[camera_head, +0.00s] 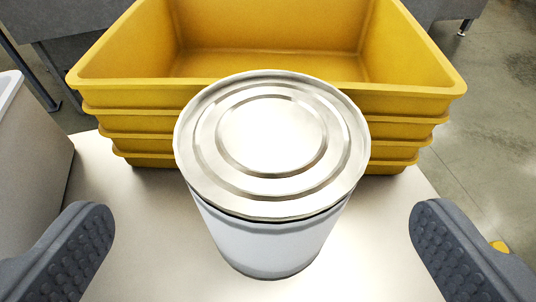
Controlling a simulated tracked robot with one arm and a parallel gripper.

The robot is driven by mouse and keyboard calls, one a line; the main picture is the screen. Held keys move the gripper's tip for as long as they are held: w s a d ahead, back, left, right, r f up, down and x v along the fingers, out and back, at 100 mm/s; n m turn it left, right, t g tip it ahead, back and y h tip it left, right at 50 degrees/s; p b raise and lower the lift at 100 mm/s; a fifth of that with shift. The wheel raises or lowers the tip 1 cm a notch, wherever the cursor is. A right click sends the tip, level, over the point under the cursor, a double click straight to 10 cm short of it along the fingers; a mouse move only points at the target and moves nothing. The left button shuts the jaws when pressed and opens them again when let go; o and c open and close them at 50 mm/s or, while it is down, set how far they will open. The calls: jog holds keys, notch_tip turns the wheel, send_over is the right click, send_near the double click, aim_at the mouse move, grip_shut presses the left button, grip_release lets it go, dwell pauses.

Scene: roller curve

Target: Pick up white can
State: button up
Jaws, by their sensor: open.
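A white can (270,245) with a shiny metal lid stands upright on a white surface in the middle of the view. My gripper (264,250) is open. One dark grey padded finger shows at the lower left and the other at the lower right. The can stands between the two fingers' lines, with a clear gap on each side, and neither finger touches it. The lower back of the can is hidden by its own lid and body.
A stack of yellow bins (120,82) stands right behind the can; the top one looks empty. A pale container (25,165) is at the left edge. Grey floor (490,110) lies beyond at the right.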

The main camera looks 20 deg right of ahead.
aim_at(273, 161)
jog(key=shift+d+p+x, duration=0.1)
jog(key=shift+p+x, duration=0.2)
jog(key=shift+x, duration=1.85)
jog(key=shift+d+p+x, duration=0.15)
jog(key=shift+p+x, duration=0.15)
jog(key=shift+x, duration=1.9)
jog(key=shift+s+r, duration=0.1)
jog(key=shift+r, duration=0.05)
jog(key=c, duration=1)
jog(key=shift+r, duration=0.1)
